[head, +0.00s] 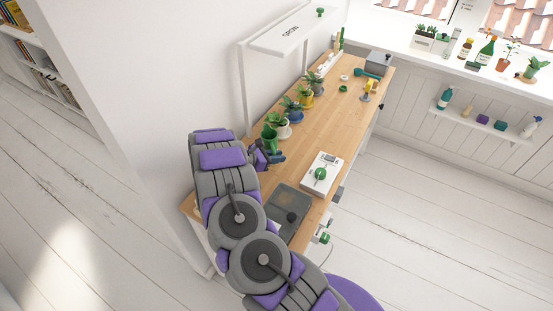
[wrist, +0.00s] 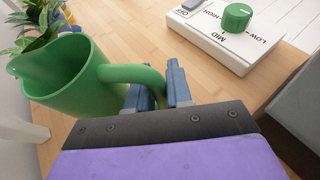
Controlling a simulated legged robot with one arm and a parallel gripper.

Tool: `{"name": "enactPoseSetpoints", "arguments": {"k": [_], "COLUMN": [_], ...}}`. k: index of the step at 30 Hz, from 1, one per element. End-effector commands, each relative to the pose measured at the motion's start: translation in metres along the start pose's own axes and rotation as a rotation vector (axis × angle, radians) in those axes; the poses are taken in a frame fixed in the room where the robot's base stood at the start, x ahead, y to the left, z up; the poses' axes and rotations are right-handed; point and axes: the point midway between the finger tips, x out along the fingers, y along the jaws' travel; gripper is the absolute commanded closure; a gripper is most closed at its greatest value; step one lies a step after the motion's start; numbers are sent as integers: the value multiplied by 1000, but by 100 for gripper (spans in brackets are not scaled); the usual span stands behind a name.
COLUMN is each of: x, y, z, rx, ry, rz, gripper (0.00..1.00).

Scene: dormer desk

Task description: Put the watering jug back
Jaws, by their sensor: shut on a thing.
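The green watering jug (head: 269,134) is at the near left part of the wooden desk, close to the wall, at the near end of a row of potted plants. In the wrist view the jug (wrist: 62,78) is on the left, roughly upright, with its open top and spout to the left and its handle toward me. My gripper (wrist: 158,88) is shut on the handle, with its two blue fingers on either side of it. In the head view my gripper (head: 275,155) is just below the jug. Whether the jug's base touches the desk is hidden.
Several potted plants (head: 292,108) line the wall side of the desk (head: 324,127). A white control box with a green knob (head: 320,173) sits right of my gripper. A white lamp frame (head: 290,33) stands above the plants.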

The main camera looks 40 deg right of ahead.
Motion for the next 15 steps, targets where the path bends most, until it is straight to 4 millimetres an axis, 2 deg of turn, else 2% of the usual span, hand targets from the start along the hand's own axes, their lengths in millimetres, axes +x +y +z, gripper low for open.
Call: {"name": "enactPoseSetpoints", "arguments": {"k": [2, 11, 12, 15], "x": [3, 3, 3, 2], "y": [0, 0, 0, 0], "z": [-6, -7, -7, -7], "rx": [1, 1, 1, 1], "ry": [0, 1, 1, 1], "rz": [0, 1, 1, 1], "gripper": [100, 100, 77, 68]}}
